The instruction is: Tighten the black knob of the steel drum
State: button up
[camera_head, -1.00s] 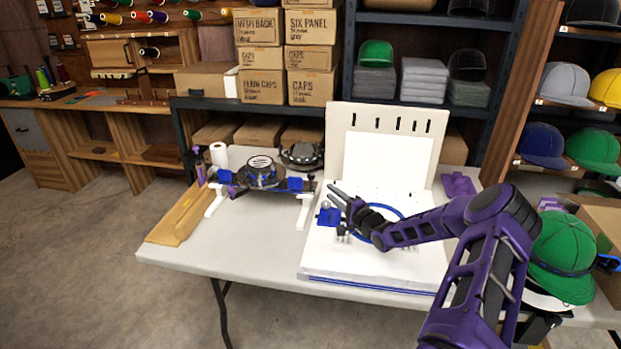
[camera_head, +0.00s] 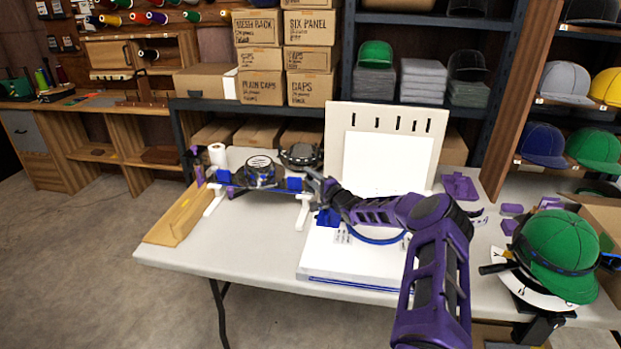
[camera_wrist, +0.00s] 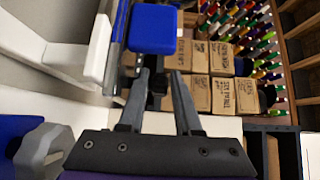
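A drum-like fixture (camera_head: 260,172), dark with a pale round face, sits on the table at left centre in the head view. White feet and blue blocks (camera_head: 294,184) flank it. I cannot tell for sure that it is the steel drum. My gripper (camera_head: 311,179) is at its right end, close to the right blue block. In the wrist view, the gripper's grey fingers (camera_wrist: 162,76) stand apart, just below a blue block (camera_wrist: 153,29). A small black part (camera_wrist: 154,87) shows between them; it may be the black knob, and contact is unclear.
A white board (camera_head: 384,140) stands upright behind a white base (camera_head: 340,262), under my arm. A green cap (camera_head: 560,243) sits on a stand at right. A wooden tray (camera_head: 180,216) lies at left. The table's front left is clear.

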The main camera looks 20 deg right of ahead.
jog(key=shift+c, duration=0.3)
grip_shut()
jog(key=shift+a+m+h, duration=0.1)
jog(key=shift+m+h, duration=0.4)
jog(key=shift+h, duration=0.3)
jog(key=shift+m+h+p, duration=0.5)
jog(key=shift+h, duration=0.2)
jog(key=m+h, duration=0.2)
jog(key=h, duration=0.1)
jog(key=m+h, duration=0.2)
jog(key=h, duration=0.1)
jog(key=shift+a+g+p, duration=0.1)
jog(key=shift+g+p, duration=0.2)
jog(key=shift+p, duration=0.1)
jog(key=m+g+h+b, duration=0.1)
jog(key=m+g+h, duration=0.1)
jog(key=m+h, duration=0.1)
jog(key=shift+f+h, duration=0.1)
jog(key=shift+h, duration=0.6)
jog(key=shift+m+g+h+b, duration=0.35)
jog(key=shift+m+g+h, duration=0.55)
jog(key=shift+h, duration=0.5)
